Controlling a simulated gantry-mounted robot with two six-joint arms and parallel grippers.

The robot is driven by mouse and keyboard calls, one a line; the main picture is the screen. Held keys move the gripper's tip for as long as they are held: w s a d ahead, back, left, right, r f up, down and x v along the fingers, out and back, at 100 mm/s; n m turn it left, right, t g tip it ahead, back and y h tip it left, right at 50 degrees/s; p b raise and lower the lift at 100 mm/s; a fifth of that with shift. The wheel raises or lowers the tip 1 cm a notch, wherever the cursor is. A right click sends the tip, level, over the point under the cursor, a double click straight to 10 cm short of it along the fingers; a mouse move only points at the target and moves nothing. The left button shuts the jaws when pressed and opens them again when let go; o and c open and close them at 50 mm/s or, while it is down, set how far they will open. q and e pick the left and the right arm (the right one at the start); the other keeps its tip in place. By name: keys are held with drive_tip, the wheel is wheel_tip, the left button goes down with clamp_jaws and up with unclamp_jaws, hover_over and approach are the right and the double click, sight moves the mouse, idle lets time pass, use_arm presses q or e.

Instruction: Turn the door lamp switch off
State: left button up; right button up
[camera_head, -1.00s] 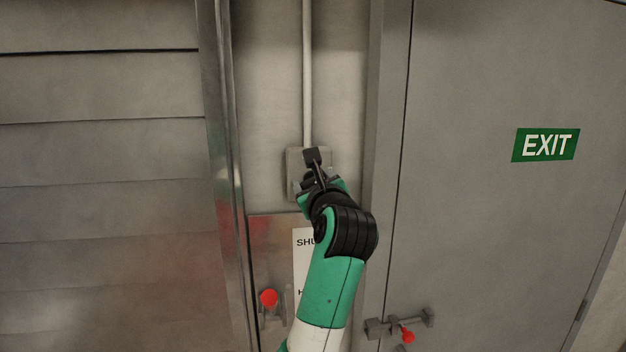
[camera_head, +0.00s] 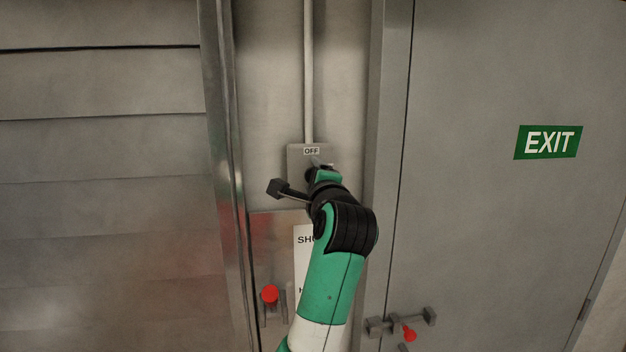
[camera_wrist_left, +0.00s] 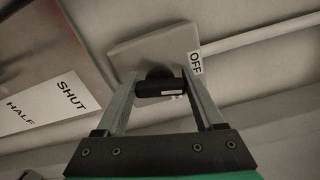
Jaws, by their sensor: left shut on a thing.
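The door lamp switch is a grey square box (camera_head: 296,158) on the wall strip, with a white OFF label (camera_head: 311,151) at its top. In the left wrist view the box (camera_wrist_left: 150,50) and its OFF label (camera_wrist_left: 195,63) show too. My left gripper (camera_head: 318,167) is at the switch, its fingers mostly hidden by my wrist in the head view. In the left wrist view its two fingers (camera_wrist_left: 160,80) are shut on the switch's black knob (camera_wrist_left: 160,89), one on each side. My right gripper is in neither view.
A conduit (camera_head: 308,75) runs up from the box. Below is a panel with a SHUT/HALF label (camera_wrist_left: 45,103) and a red knob (camera_head: 270,294). At right is a grey door with an EXIT sign (camera_head: 547,142) and a latch with a red knob (camera_head: 409,335). Slatted panelling fills the left.

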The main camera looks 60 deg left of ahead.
use_arm(q)
drive_tip(key=shift+n, duration=1.2)
drive_tip(key=o, duration=1.4)
drive_tip(key=shift+d, duration=0.1)
drive_tip(key=b+v, duration=0.3)
drive_tip(key=v, duration=0.8)
drive_tip(key=shift+s+d, duration=0.15)
drive_tip(key=shift+d, duration=0.05)
